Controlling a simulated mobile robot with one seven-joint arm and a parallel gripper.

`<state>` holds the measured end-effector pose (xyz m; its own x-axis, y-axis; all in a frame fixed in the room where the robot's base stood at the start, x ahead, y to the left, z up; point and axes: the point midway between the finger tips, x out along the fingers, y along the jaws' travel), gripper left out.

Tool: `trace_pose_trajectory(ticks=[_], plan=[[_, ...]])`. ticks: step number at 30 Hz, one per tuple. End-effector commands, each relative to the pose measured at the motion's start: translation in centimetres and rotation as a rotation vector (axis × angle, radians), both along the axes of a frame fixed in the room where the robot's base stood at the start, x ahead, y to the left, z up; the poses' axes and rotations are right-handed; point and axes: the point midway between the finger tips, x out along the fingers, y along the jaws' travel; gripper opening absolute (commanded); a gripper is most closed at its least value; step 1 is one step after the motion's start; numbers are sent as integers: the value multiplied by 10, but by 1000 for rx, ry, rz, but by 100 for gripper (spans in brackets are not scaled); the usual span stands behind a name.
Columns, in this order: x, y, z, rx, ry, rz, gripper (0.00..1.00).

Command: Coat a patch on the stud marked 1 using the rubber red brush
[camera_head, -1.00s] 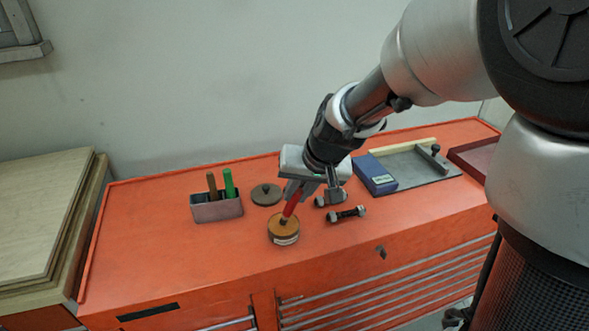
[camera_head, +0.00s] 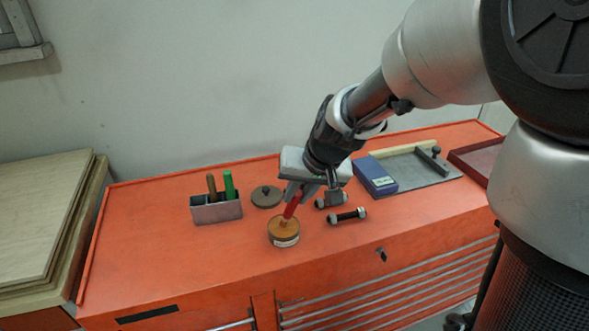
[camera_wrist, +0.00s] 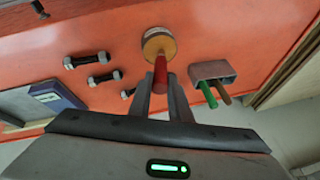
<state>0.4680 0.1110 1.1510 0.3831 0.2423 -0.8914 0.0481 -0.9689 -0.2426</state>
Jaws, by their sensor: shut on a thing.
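My gripper (camera_head: 306,192) is shut on the red brush (camera_head: 292,206), which leans down with its lower end at the open tin (camera_head: 284,240). In the wrist view the brush (camera_wrist: 160,72) sits between the fingers (camera_wrist: 162,95), and its far end reaches into the mouth of the tin (camera_wrist: 152,35). The bristles are hidden. A stud with nuts (camera_head: 347,215) lies right of the tin, and another (camera_head: 327,200) is partly behind my gripper. The wrist view shows several studs, including a long one (camera_wrist: 86,60) and a middle one (camera_wrist: 104,78). Their marks are unreadable.
A grey holder (camera_head: 216,214) with a brown and a green handle stands left of the tin. A round lid (camera_head: 266,196) lies behind the tin. A blue box (camera_head: 375,178) and a grey plate (camera_head: 420,170) lie at the right. The orange cabinet top (camera_head: 150,250) is clear at the front left.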

Motion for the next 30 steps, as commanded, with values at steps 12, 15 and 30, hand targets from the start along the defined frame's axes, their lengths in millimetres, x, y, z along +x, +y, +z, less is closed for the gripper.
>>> trace_pose_trajectory(ticks=[12,15,30], plan=[[-1,0,13,0,2,0,0],[-1,0,21,0,2,0,0],[0,0,60,1,0,1,0]])
